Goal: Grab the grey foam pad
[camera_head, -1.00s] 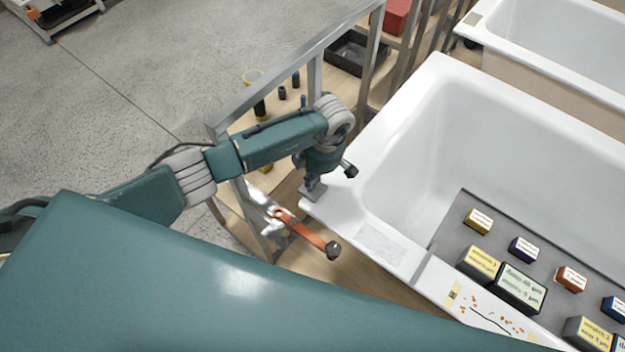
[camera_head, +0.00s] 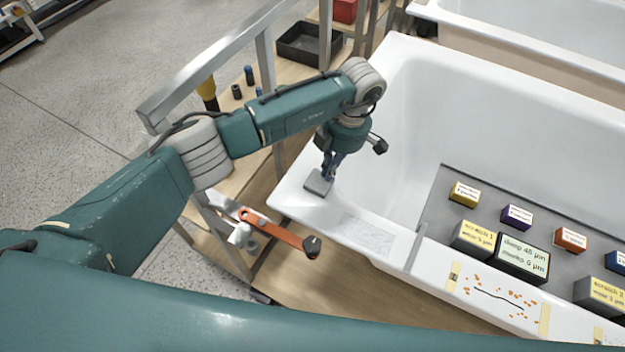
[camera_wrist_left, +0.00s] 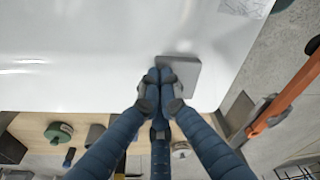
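The grey foam pad (camera_head: 318,183) is a small flat square block at the tips of my left gripper (camera_head: 330,170), over the near left corner of the white bathtub shell (camera_head: 292,190). In the left wrist view the blue fingers of my left gripper (camera_wrist_left: 163,80) are closed together on the left part of the pad (camera_wrist_left: 187,76); the rest sticks out to the right. I cannot tell whether the pad touches the rim below it. My right gripper is not in view.
An orange-handled tool (camera_head: 277,232) lies beside the tub's left corner. A metal-framed shelf (camera_head: 215,60) with a black tray (camera_head: 308,43) stands behind my left arm. A second tub (camera_head: 520,40) is at the back right.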

